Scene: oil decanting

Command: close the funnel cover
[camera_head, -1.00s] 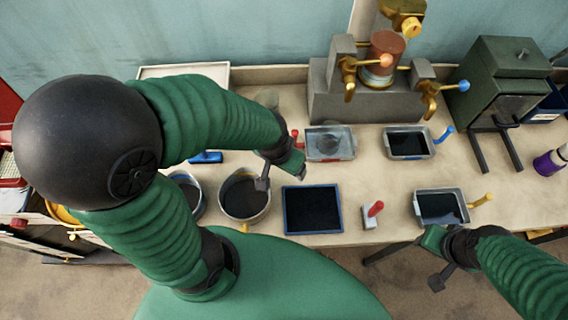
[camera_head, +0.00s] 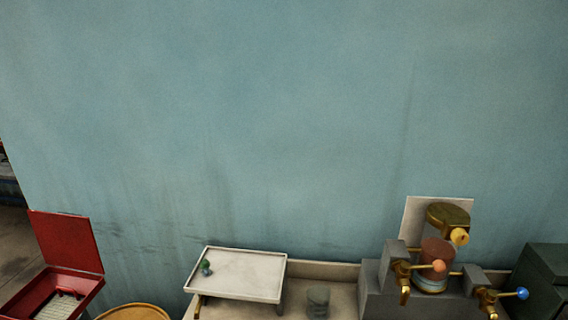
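The brass funnel cover (camera_head: 447,214) with a yellow knob (camera_head: 460,236) shows at the lower right of the head view. It stands raised above the brown translucent funnel (camera_head: 436,252), in front of a pale back plate (camera_head: 415,218). A gap shows between the cover and the funnel's top. The funnel sits among grey blocks (camera_head: 378,290) with brass valves, one with an orange knob (camera_head: 438,266) and one with a blue knob (camera_head: 522,293). Neither of my grippers is in view.
A dark green cabinet (camera_head: 545,280) stands far right.

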